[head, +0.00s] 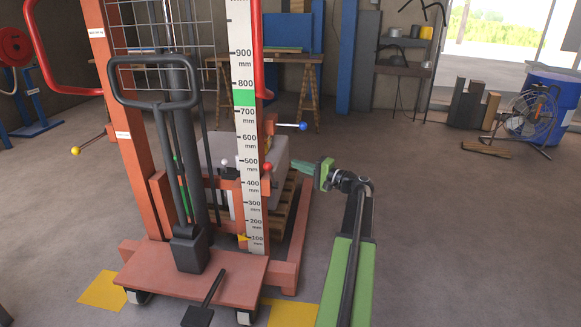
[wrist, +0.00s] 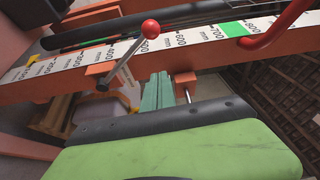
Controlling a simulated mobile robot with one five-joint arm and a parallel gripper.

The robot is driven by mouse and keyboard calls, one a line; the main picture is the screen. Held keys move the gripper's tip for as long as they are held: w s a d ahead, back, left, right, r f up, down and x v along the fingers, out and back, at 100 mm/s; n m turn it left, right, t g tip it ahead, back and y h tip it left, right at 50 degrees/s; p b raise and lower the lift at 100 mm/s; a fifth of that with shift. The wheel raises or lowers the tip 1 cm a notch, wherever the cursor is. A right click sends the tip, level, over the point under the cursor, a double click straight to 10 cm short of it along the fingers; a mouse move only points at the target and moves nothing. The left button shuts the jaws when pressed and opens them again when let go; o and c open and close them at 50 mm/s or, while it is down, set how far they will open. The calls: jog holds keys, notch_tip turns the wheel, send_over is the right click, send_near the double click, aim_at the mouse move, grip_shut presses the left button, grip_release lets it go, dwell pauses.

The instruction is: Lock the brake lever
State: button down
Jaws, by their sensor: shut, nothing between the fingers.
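An orange stacker carries several ball-ended levers; the frames do not show which is the brake lever. A red-ball lever (head: 267,167) is on the mast beside the height scale; in the wrist view the red-ball lever (wrist: 150,28) slants up and right across the scale. A blue-ball lever (head: 304,126) sticks out right, higher up. A yellow-ball lever (head: 75,151) sticks out left. A white ball (head: 224,162) is left of the scale. My gripper (head: 297,165) is shut and empty, right of the red ball, below the blue one. Its teal fingers (wrist: 157,92) show below the red ball.
The stacker's orange base (head: 210,270) and a black foot pedal (head: 199,316) are at the front. A pallet (head: 287,205) stands behind the mast. A fan (head: 530,117) and a blue drum (head: 552,95) are far right. The floor to the right is open.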

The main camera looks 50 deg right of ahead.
send_over(272, 176)
jog(key=s+d, duration=0.2)
jog(key=d, duration=0.1)
jog(key=a, duration=0.1)
jog(key=s+a, duration=0.1)
jog(key=a, duration=0.1)
jog(key=shift+a, duration=0.25)
